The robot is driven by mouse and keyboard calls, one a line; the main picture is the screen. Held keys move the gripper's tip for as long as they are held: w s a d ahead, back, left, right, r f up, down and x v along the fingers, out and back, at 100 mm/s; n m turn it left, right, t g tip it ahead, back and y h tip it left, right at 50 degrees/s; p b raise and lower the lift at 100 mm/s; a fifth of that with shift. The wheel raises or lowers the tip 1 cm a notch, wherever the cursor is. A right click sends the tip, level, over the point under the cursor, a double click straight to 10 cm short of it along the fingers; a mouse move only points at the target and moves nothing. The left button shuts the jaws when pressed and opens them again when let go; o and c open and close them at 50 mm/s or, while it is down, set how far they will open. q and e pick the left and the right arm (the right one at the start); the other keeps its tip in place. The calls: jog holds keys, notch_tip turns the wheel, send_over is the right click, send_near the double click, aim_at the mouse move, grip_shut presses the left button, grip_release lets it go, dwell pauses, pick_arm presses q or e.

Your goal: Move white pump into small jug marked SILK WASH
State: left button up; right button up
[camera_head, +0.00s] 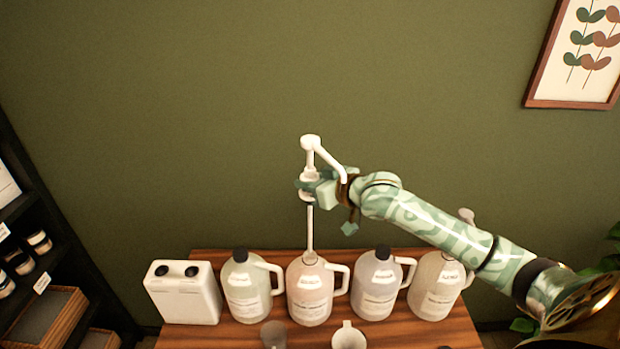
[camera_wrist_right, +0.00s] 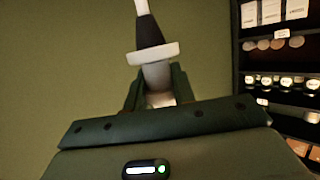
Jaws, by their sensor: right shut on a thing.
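The white pump (camera_head: 311,150) is upright in my right gripper (camera_head: 309,187), which is shut around its collar. In the right wrist view the pump (camera_wrist_right: 157,75) stands between the fingers (camera_wrist_right: 158,100). Its long dip tube points down to the mouth of a pinkish jug (camera_head: 310,292). Whether the tube's tip is inside that mouth or just above it, I cannot tell. The jug labels are too small to read, so I cannot tell which is SILK WASH. My left gripper is not in view.
On the wooden table (camera_head: 240,340), a black-capped greenish jug (camera_head: 243,285) and grey jug (camera_head: 378,285) flank the pinkish one. Another jug (camera_head: 437,285) stands at the right, partly behind my arm. A white canister (camera_head: 183,295) stands left. Dark shelves (camera_head: 60,240) are at far left.

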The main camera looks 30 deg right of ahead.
jog(key=b, duration=0.3)
send_over(311, 237)
jog(key=shift+w+f, duration=0.2)
jog(key=shift+f, duration=2.8)
jog(key=shift+f+b, duration=1.4)
jog(key=shift+f, duration=1.55)
jog(key=shift+f+b, duration=1.3)
jog(key=shift+f, duration=1.75)
